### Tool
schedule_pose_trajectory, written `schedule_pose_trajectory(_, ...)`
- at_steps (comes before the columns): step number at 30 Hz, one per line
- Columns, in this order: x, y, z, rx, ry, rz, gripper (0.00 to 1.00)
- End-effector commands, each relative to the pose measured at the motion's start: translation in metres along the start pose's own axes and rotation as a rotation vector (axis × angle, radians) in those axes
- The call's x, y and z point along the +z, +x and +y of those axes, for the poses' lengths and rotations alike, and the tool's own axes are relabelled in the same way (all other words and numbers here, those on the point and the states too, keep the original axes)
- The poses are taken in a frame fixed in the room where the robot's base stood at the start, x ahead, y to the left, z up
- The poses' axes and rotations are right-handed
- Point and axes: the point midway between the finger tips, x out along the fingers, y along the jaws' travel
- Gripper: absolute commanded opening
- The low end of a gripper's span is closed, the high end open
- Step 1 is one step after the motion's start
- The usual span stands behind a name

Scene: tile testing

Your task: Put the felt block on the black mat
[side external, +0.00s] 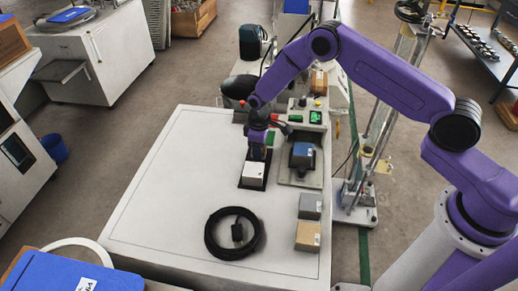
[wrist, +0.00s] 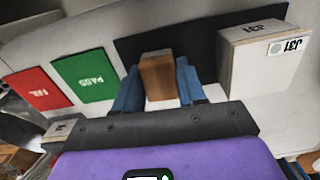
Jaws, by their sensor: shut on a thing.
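My gripper (wrist: 157,85) is shut on a brown block (wrist: 157,72), with blue fingers on both sides of it. I take this block as the felt block; its material is not clear. The black mat (wrist: 135,48) shows behind the held block. In the side view the mat (side external: 243,184) lies on the white table, and my gripper (side external: 257,153) points down at its far end. I cannot tell whether the held block touches the mat; the side view does not show it clearly. A white block (wrist: 262,75) marked J31 stands on the mat, beside the held block; it also shows in the side view (side external: 254,172).
Green PASS (wrist: 84,76) and red FAIL (wrist: 38,90) patches lie left of the mat in the wrist view. A blue-topped device (side external: 302,155), a grey block (side external: 310,206) and a tan block (side external: 307,237) stand right. A coiled black cable (side external: 210,240) lies in front. The table's left is clear.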

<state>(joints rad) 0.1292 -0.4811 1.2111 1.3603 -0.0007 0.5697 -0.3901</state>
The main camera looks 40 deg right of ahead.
Motion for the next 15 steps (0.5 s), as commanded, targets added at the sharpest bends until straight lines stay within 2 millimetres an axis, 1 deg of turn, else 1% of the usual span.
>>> schedule_pose_trajectory(13, -0.0003, 0.0040, 0.0000, 0.000, 0.000, 0.000, 0.12)
schedule_pose_trajectory(14, -0.0003, 0.0039, 0.0000, 0.000, 0.000, 0.001, 0.47)
schedule_pose_trajectory(15, -0.0003, 0.0039, 0.0000, 0.000, 0.000, 0.001, 0.60)
